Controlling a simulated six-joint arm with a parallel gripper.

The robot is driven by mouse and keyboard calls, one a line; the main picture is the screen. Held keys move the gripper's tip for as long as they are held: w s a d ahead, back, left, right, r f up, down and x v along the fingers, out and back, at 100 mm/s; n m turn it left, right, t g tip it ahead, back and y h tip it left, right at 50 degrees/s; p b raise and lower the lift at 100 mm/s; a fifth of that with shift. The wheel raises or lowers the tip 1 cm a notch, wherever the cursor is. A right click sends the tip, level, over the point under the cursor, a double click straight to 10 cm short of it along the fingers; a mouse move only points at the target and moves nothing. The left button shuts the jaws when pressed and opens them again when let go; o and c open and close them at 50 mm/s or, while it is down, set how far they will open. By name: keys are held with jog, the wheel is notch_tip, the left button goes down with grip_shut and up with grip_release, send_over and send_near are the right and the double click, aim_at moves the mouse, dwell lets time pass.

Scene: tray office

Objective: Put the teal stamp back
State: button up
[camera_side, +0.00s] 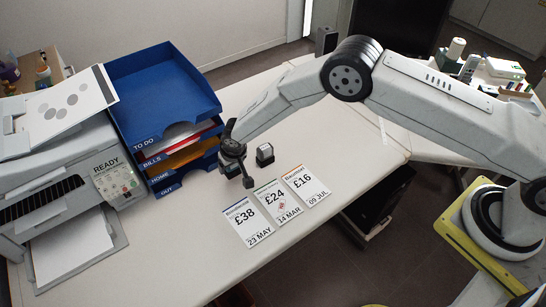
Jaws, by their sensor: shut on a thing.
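My gripper (246,180) is low over the white desk, just right of the blue letter trays and behind the price cards. It is shut on a small dark thing, mostly hidden by the fingers. I cannot make out any teal on it, so I cannot tell from its colour whether it is the teal stamp. A small dark block (265,155) with a paler top stands upright on the desk, just right of my gripper and apart from it.
Three price cards lie in a row: £38 (246,223), £24 (277,204), which bears a small red mark, and £16 (305,186). The blue tray stack (165,95) and a printer (62,165) stand left. The desk (330,125) is clear right of the dark block.

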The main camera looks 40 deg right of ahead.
aim_at(232, 171)
jog(key=shift+s+x, duration=0.2)
jog(key=shift+x, duration=0.6)
jog(key=shift+s+x, duration=0.15)
jog(key=shift+x, duration=0.6)
jog(key=shift+f, duration=0.25)
jog(key=o, duration=0.8)
jog(key=shift+o, duration=0.2)
jog(key=shift+r, duration=0.1)
jog(key=v, duration=1.2)
jog(key=shift+d+r, duration=0.1)
